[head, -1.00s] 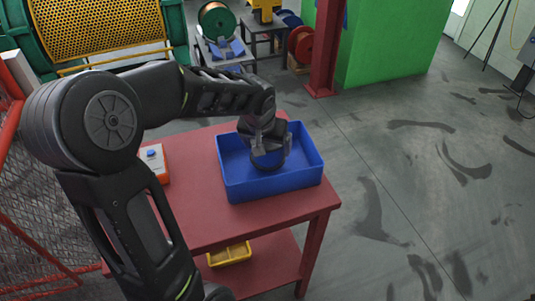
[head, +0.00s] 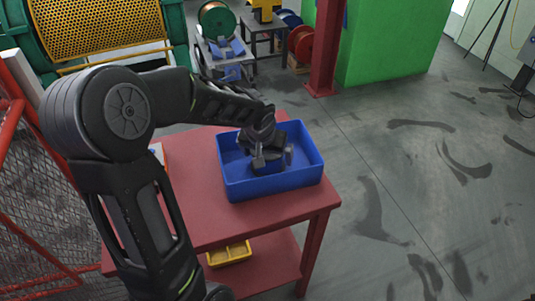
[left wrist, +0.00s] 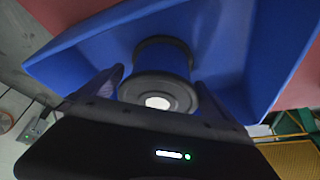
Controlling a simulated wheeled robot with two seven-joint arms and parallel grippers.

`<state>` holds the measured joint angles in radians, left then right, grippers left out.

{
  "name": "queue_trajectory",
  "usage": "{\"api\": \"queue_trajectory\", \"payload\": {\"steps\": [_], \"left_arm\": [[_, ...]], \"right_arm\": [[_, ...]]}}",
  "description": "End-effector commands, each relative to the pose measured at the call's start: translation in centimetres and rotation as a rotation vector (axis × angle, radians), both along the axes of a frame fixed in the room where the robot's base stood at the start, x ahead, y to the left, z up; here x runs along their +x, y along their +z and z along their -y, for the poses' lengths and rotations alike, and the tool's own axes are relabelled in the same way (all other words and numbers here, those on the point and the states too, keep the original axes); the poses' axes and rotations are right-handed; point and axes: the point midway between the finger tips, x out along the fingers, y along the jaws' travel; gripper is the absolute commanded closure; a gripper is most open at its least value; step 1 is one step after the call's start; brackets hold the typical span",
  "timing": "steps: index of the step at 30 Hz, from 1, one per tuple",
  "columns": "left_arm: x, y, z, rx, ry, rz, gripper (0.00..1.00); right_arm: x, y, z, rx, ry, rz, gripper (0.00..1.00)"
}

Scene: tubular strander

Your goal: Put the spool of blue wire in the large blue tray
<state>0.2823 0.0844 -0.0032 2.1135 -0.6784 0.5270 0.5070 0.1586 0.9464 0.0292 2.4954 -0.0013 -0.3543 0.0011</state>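The spool of blue wire (left wrist: 162,62) has dark flanges and a blue winding. In the left wrist view it sits inside the large blue tray (left wrist: 85,55), one flange facing the camera. The large blue tray (head: 275,186) is on the red table in the head view. My left gripper (head: 273,158) is down inside the tray, its fingers apart on either side of the spool. In the left wrist view the fingers (left wrist: 160,85) flank the near flange; contact is hard to judge. In the head view the gripper mostly hides the spool. My right gripper is not in view.
The red table (head: 195,190) has a lower shelf with a yellow bin (head: 229,253). An orange-and-white box (head: 158,153) is partly hidden behind my left arm. A red mesh fence (head: 40,200) stands at the left.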

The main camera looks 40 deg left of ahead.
Motion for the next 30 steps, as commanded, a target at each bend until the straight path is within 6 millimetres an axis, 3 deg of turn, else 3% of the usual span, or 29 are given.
{"api": "queue_trajectory", "payload": {"steps": [11, 17, 24, 30], "left_arm": [[-0.1, 0.8, 0.0, 0.001, 0.000, 0.002, 0.00], [-1.2, 3.7, 0.4, 0.002, 0.000, 0.005, 0.00], [-3.1, 8.4, 1.1, 0.002, 0.000, 0.005, 0.00], [-4.1, 10.9, 1.5, 0.000, 0.000, 0.002, 0.00]], "right_arm": [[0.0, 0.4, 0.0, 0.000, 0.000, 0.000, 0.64], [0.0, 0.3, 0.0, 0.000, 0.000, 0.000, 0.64], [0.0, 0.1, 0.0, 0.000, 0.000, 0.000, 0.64], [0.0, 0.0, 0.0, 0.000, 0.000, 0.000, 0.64]]}}
